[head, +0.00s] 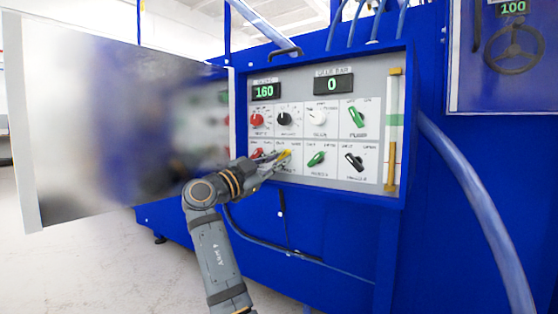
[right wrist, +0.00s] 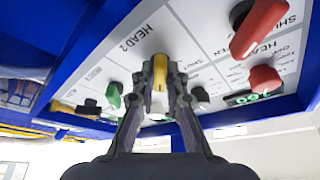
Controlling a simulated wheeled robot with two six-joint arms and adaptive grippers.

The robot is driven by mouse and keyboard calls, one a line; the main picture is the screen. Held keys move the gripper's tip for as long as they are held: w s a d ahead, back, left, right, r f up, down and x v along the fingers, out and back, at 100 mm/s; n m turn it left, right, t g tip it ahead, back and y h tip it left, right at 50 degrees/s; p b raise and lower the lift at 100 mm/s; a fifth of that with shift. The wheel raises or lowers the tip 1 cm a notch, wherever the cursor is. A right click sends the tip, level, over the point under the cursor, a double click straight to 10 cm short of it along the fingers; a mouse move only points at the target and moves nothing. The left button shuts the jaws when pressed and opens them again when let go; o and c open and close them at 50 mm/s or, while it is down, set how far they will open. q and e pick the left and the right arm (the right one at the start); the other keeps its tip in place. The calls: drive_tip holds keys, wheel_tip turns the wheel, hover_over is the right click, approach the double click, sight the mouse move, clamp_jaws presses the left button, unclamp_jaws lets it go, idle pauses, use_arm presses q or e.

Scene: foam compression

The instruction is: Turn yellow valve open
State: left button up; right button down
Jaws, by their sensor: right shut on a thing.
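The yellow valve (head: 285,155) is a small handle in the lower row of the grey control panel (head: 335,98). My right gripper (head: 274,161) reaches it from the lower left, with its fingers at the handle. In the right wrist view the yellow valve (right wrist: 160,66) shows at the tips of my right gripper (right wrist: 161,88), and the fingers are shut on it. Part of the handle is hidden by the fingers, so its exact angle is hard to read. My left gripper is in neither view.
A red valve (head: 257,153) sits just left of the yellow one, and a green valve (head: 316,159) and a black valve (head: 355,161) sit to its right. Several knobs fill the row above. An open metal door (head: 110,120) stands at the left. A blue hose (head: 480,205) hangs at the right.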

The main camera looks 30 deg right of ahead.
drive_tip(key=shift+m, duration=0.5)
drive_tip(key=c, duration=1.4)
unclamp_jaws()
drive_tip(key=shift+a+f, duration=0.1)
drive_tip(key=shift+a, duration=0.15)
drive_tip(key=v, duration=1.1)
drive_tip(key=shift+a, duration=0.25)
